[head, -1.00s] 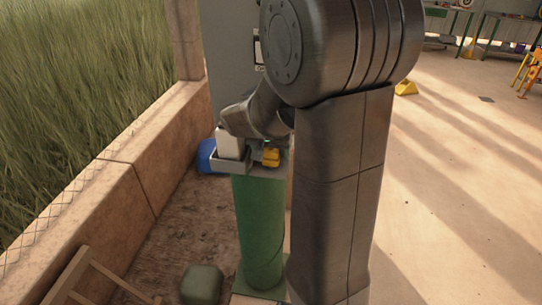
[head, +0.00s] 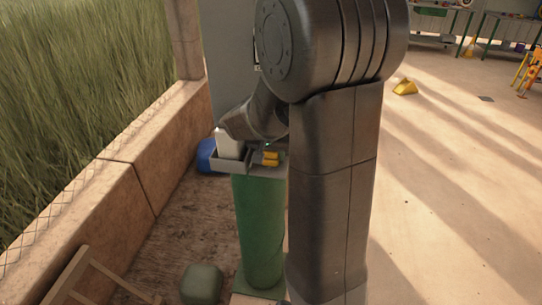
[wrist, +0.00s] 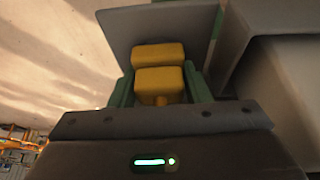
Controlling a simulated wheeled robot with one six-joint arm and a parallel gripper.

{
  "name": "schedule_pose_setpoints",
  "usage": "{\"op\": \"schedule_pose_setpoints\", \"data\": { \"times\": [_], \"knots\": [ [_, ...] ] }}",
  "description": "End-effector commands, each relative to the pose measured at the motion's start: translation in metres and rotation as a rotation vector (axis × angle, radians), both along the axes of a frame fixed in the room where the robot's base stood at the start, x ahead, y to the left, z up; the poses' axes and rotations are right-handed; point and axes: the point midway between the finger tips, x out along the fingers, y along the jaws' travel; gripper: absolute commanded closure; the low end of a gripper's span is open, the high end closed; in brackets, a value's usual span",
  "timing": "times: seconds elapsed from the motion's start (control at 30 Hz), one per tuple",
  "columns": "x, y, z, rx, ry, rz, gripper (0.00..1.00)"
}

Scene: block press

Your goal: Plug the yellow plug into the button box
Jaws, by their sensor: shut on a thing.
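The yellow plug (wrist: 160,80) sits between the two green fingers of my gripper (wrist: 160,90) in the wrist view, and the gripper is shut on it. The plug shows as two yellow blocks, one behind the other. In the head view the yellow plug (head: 270,158) is over the right part of a grey tray on the green post, and my arm hides most of the gripper. A pale box (head: 229,146) stands at the left of the tray, close to the plug. I cannot tell for sure that it is the button box; no socket is visible.
The green post (head: 258,225) carries the grey tray (head: 232,166). A blue object (head: 205,156) is behind it at left. A low wall (head: 115,190) runs along the left, with a wooden frame (head: 95,280) and a green block (head: 202,284) on the ground. Open floor lies to the right.

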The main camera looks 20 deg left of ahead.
Motion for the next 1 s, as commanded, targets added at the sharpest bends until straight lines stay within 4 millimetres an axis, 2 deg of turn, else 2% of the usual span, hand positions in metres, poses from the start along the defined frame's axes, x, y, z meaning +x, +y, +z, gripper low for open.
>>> {"op": "schedule_pose_setpoints", "data": {
  "times": [0.3,0.6,0.77,1.0],
  "knots": [
    [-0.004,-0.001,0.010,0.004,-0.002,-0.001,0.77],
    [-0.003,0.000,0.071,0.004,-0.004,0.000,0.77],
    [-0.034,-0.008,0.068,0.001,-0.001,0.005,0.77],
    [-0.096,-0.022,0.068,0.003,-0.002,0.008,0.77]
  ]
}}
